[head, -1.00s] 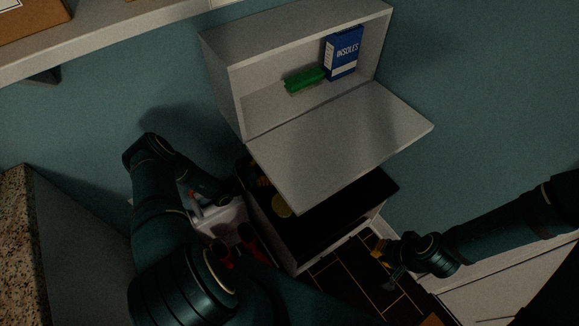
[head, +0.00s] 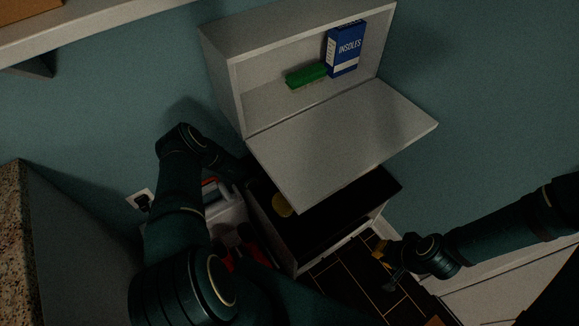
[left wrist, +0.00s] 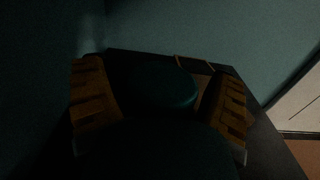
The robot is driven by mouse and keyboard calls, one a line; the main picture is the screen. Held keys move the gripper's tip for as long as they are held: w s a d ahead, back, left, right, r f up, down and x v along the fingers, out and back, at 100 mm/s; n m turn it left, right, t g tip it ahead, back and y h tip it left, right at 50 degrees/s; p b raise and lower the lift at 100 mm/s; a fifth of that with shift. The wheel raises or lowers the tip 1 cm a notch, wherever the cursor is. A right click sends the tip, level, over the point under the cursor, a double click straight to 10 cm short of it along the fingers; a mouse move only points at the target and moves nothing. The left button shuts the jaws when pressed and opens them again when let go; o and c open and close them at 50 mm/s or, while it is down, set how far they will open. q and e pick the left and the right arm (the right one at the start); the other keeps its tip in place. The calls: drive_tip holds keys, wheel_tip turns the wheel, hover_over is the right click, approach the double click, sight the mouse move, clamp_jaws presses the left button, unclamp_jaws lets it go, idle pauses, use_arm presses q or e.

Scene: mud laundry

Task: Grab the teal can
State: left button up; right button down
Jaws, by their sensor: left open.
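In the left wrist view a dark teal rounded form (left wrist: 165,85), which looks like the teal can, lies between the two spread brown fingers of my left gripper (left wrist: 161,102). The gripper is open; it is too dark to tell whether either finger touches the form. In the head view the left gripper and the can are hidden behind the lowered flap and my left arm. My right gripper (head: 384,262) is low at the right, above the dark floor and away from the cabinet. Its jaw opening is too small to read.
A white wall cabinet (head: 222,85) has its flap (head: 340,140) folded down over a black-topped unit (head: 340,215). The cabinet holds a green brush (head: 306,75) and a blue insoles box (head: 345,50). A wall socket (head: 140,199) is at left.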

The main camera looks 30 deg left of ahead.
use_arm(q)
clamp_jaws()
drive_tip(key=shift+r, duration=0.1)
idle(0.3)
